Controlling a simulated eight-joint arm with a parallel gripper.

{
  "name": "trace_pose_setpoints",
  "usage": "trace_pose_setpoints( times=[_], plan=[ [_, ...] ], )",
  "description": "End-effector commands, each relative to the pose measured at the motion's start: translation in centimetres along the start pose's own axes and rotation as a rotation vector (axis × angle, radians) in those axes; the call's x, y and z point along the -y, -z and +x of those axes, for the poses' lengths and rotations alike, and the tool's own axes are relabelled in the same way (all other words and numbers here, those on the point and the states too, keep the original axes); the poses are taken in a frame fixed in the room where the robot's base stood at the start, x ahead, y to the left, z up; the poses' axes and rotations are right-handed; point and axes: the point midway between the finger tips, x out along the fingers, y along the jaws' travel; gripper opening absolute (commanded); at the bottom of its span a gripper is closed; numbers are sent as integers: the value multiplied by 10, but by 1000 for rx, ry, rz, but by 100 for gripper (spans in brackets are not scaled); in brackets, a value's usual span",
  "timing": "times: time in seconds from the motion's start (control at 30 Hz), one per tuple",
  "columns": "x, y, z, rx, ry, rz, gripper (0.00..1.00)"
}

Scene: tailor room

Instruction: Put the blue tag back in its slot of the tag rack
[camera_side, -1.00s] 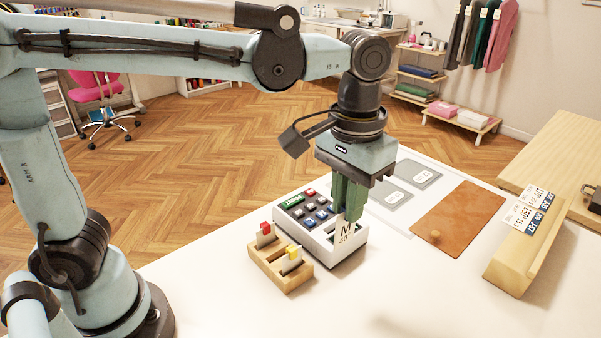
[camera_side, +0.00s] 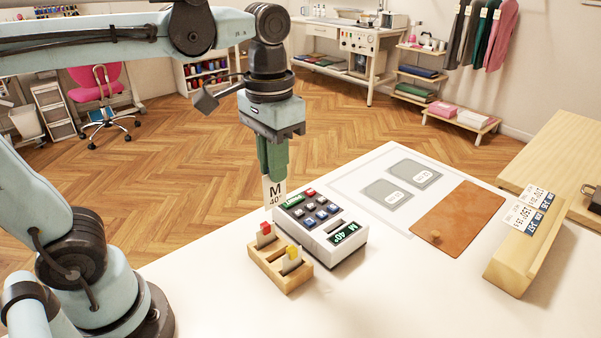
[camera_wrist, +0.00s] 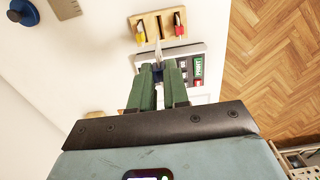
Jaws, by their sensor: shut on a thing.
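In the side view, my gripper (camera_side: 272,176) is shut on a white tag (camera_side: 273,196) marked "M 40" and holds it upright above the table, behind the tag rack. The tag's upper end is hidden between the green fingers. In the wrist view, the gripper (camera_wrist: 159,68) shows a little blue between its fingertips, and the tag (camera_wrist: 158,50) is seen nearly edge-on. The wooden tag rack (camera_side: 279,276) holds a red-topped tag (camera_side: 265,236) at its far end and a yellow-topped tag (camera_side: 292,262) at its near end. The middle between them looks empty.
A white keypad device (camera_side: 345,253) with a green "M 40" display stands close right of the rack, beside the held tag. A brown leather piece (camera_side: 458,220), grey patches (camera_side: 386,195) and a wooden holder (camera_side: 520,258) lie farther right.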

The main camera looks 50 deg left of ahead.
Motion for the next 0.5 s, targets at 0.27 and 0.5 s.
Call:
trace_pose_setpoints(
  times=[0.27, 0.5],
  plan=[
    [-1, 0, 50, 0, 0, 0, 0],
    [-1, 0, 76, 0, 0, 0, 0]
  ],
)
